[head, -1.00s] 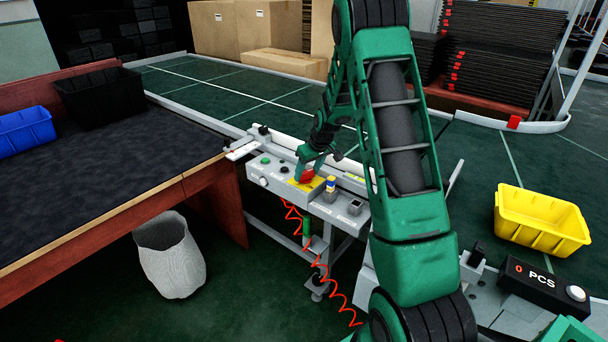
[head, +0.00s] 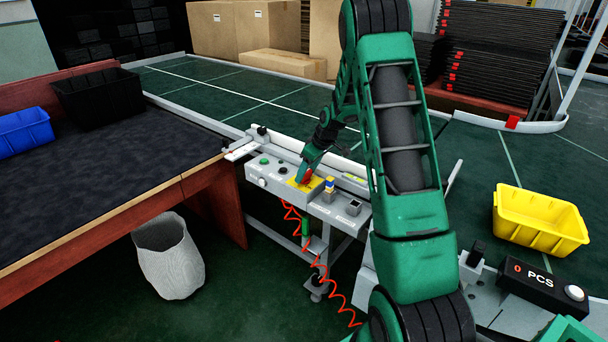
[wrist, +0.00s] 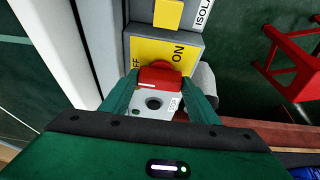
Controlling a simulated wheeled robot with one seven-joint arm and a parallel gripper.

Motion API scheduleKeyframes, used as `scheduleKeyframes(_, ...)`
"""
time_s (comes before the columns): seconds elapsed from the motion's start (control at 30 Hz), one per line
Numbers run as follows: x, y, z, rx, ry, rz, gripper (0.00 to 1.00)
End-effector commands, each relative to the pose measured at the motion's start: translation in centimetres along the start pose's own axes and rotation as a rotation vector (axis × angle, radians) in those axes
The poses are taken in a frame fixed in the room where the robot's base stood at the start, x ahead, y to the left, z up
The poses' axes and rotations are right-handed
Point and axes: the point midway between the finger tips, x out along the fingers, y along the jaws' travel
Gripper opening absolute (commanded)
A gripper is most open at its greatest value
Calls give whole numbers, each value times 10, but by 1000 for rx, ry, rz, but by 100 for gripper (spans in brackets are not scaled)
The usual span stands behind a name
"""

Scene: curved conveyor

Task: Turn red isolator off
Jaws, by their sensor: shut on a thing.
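The red isolator (head: 307,177) sits on a yellow plate (head: 318,186) on the grey control box. In the wrist view the red isolator knob (wrist: 160,76) lies between the two green fingers, on the yellow plate (wrist: 140,49) where "ON" is readable and another label is partly hidden. My gripper (wrist: 158,98) is shut on the red isolator. In the head view my gripper (head: 305,173) reaches down to it from above and hides part of it.
A green button (head: 264,161) and other controls are on the box. A work table (head: 140,160) stands left, with a grey bin (head: 170,260) below. A yellow crate (head: 540,225) and a PCS counter (head: 540,280) are at right. A red coiled cable (head: 320,260) hangs below the box.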

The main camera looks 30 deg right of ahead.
Motion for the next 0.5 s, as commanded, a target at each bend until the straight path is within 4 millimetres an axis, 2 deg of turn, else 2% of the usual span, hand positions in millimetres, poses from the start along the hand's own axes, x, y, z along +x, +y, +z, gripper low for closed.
scheduleKeyframes(0.07, -2, 2, -3, -3, 7, 6, 32)
scheduleKeyframes(0.1, -2, 2, -3, -3, 7, 6, 57)
scheduleKeyframes(0.17, -2, 2, -3, -3, 7, 6, 72)
scheduleKeyframes(0.5, -2, 0, -2, -1, 3, 2, 73)
